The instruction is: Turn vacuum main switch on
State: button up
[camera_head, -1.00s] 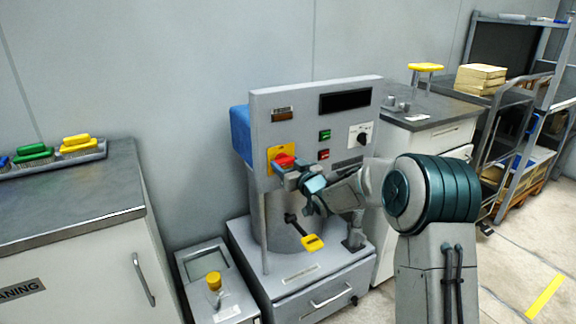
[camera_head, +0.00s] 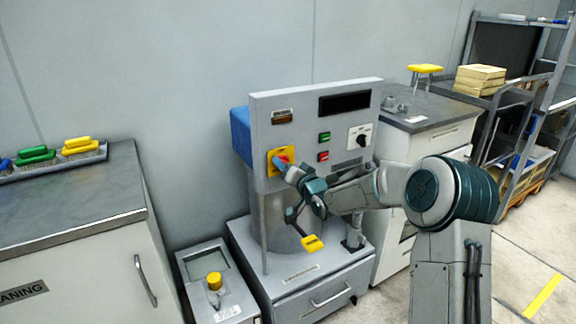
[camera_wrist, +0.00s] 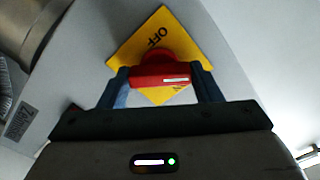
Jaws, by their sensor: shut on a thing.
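The vacuum main switch is a red rotary handle on a yellow plate (camera_head: 272,165), at the left of the grey panel's front face. In the wrist view the red handle (camera_wrist: 158,73) lies between my two fingers, with the yellow plate (camera_wrist: 130,45) behind it and the word OFF on the plate's upper part. My gripper (camera_wrist: 165,85) is shut on the red handle, one finger on each side. In the head view my gripper (camera_head: 287,168) covers much of the handle. A second word on the plate is mostly hidden by the handle.
The grey panel (camera_head: 300,99) also bears a green button (camera_head: 325,137), a red button (camera_head: 323,156) and a black selector knob (camera_head: 362,140). A yellow-handled lever (camera_head: 312,243) hangs below my wrist. A bench (camera_head: 75,200) stands left.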

jog(key=m+p, duration=0.1)
jog(key=m, duration=0.9)
jog(key=shift+d, duration=0.1)
jog(key=shift+m, duration=0.4)
jog(key=o, duration=1)
jog(key=shift+w, duration=0.1)
jog(key=v, duration=1.4)
jog(key=shift+p, duration=0.45)
